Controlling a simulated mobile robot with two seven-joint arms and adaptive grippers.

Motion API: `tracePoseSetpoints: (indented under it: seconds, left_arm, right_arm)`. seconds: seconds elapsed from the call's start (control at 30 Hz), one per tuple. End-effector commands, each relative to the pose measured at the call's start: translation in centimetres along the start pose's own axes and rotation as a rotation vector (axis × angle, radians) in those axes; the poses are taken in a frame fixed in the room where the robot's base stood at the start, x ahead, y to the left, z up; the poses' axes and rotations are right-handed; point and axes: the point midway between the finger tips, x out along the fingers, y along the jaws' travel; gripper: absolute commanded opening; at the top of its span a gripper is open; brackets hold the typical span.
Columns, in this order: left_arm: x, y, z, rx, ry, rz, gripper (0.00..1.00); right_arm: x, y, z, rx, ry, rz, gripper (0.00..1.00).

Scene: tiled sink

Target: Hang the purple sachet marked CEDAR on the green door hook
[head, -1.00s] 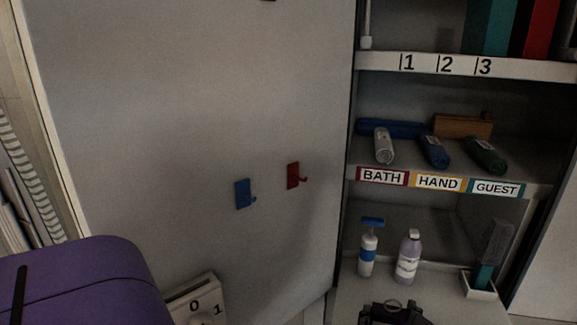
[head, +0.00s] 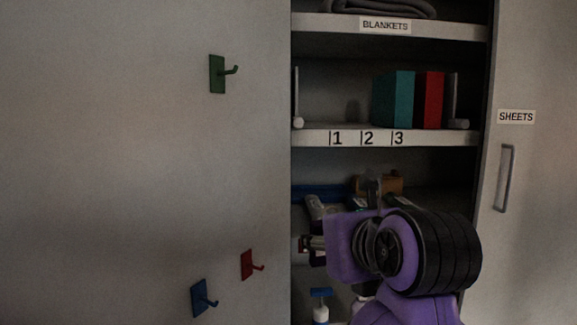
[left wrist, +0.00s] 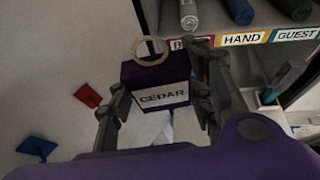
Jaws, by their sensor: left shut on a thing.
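The purple sachet marked CEDAR (left wrist: 155,88) is between the fingers of my left gripper (left wrist: 158,76) in the left wrist view. Its pale ring (left wrist: 150,50) stands up above its top, and its white label faces the camera. The green hook (head: 217,74) is on the pale door at upper left in the head view, empty. My purple and black left wrist is at lower right there, in front of the shelves, below and to the right of the green hook. It hides the sachet in that view. My right gripper is not in view.
A red hook (head: 247,265) and a blue hook (head: 200,298) sit lower on the door, both empty. To the right are shelves with teal and red books (head: 412,98), rolled towels and bottles. The door face around the green hook is clear.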

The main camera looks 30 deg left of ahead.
Motion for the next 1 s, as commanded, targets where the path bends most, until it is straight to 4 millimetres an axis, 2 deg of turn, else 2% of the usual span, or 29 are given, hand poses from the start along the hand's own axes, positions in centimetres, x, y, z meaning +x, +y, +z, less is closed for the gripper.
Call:
tracePoseSetpoints:
  seconds: [0.03, 0.2, 0.3, 0.43, 0.5, 0.6, 0.77, 1.0]
  left_arm:
    - [-1.4, 0.0, 3.2, -0.021, -0.01, 0.018, 0.23]
    - [-5.4, 1.3, 11.2, -0.066, -0.009, 0.125, 0.23]
    - [-8.6, 2.8, 15.5, -0.097, -0.01, 0.202, 0.23]
    - [-12.5, 5.0, 19.2, -0.139, -0.008, 0.312, 0.23]
    - [-14.3, 6.1, 20.1, -0.162, -0.008, 0.372, 0.23]
    - [-15.4, 7.3, 19.8, -0.187, -0.005, 0.443, 0.23]
    - [-15.5, 8.3, 18.6, -0.207, -0.005, 0.49, 0.23]
    - [-14.8, 9.1, 18.8, -0.21, -0.006, 0.489, 0.23]
  right_arm:
    - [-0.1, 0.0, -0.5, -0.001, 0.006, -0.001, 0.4]
    - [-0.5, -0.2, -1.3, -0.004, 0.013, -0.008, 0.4]
    - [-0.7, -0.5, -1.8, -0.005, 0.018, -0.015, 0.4]
    - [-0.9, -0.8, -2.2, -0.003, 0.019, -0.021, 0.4]
    - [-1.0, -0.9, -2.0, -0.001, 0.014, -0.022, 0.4]
    - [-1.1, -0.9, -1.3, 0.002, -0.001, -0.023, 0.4]
    - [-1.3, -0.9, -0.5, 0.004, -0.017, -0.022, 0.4]
    - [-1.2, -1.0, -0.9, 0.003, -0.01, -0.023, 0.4]
